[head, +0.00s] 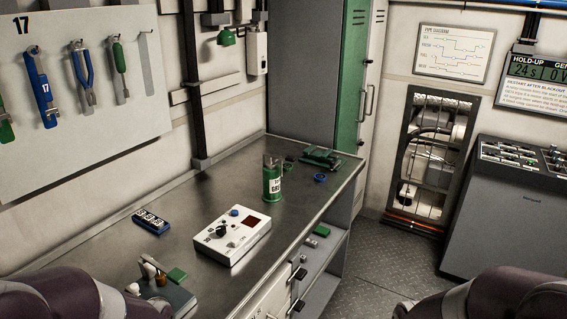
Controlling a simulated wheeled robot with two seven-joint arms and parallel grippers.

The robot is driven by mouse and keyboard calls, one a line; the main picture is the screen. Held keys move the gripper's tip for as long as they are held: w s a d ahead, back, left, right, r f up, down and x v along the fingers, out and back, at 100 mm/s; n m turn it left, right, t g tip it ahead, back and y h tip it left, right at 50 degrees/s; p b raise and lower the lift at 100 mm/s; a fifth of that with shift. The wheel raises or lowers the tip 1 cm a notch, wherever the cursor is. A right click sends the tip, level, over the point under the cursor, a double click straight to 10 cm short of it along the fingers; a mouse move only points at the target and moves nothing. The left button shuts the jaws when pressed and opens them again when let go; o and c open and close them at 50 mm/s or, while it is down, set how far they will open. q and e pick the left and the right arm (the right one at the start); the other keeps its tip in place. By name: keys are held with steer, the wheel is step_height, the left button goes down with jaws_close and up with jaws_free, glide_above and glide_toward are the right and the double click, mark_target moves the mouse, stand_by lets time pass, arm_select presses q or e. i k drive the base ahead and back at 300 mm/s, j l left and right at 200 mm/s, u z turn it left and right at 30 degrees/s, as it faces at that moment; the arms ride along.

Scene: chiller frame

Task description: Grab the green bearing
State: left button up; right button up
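A small dark green piece (288,166) lies on the metal workbench (190,205), just behind the green can; it is too small to tell whether it is the green bearing. A blue ring (320,178) lies to its right, nearer the bench's right edge. A green can (273,184) with a white label stands upright, with tools showing at its top. Parts of my arms show in the bottom left and bottom right corners. Neither gripper is in view.
A white box with a knob (232,234), a blue digit block (151,221) and a green-topped device (167,285) stand on the bench. A green vise-like tool (320,157) sits at its far end. A green item (322,230) lies on the shelf below. Floor (370,265) is clear to the right.

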mark_target(286, 167)
steer(key=i+l+u, duration=0.15)
steer(key=i+l, duration=0.2)
steer(key=i+l+u, duration=0.1)
steer(key=i+l, duration=0.3)
steer(key=i+l+u, duration=0.15)
steer(key=i+l, duration=0.2)
steer(key=i+l+u, duration=0.15)
steer(key=i+l, duration=0.2)
steer(key=l, duration=0.15)
steer(key=i+l+u, duration=0.15)
steer(key=i+l, duration=0.15)
steer(key=l, duration=0.2)
steer(key=i+l+u, duration=0.1)
steer(key=i+l, duration=0.2)
steer(key=l, duration=0.2)
steer(key=i+l+u, duration=0.15)
steer(key=l, duration=0.4)
steer(key=i+l+u, duration=0.15)
steer(key=i+l, duration=0.2)
steer(key=l, duration=0.25)
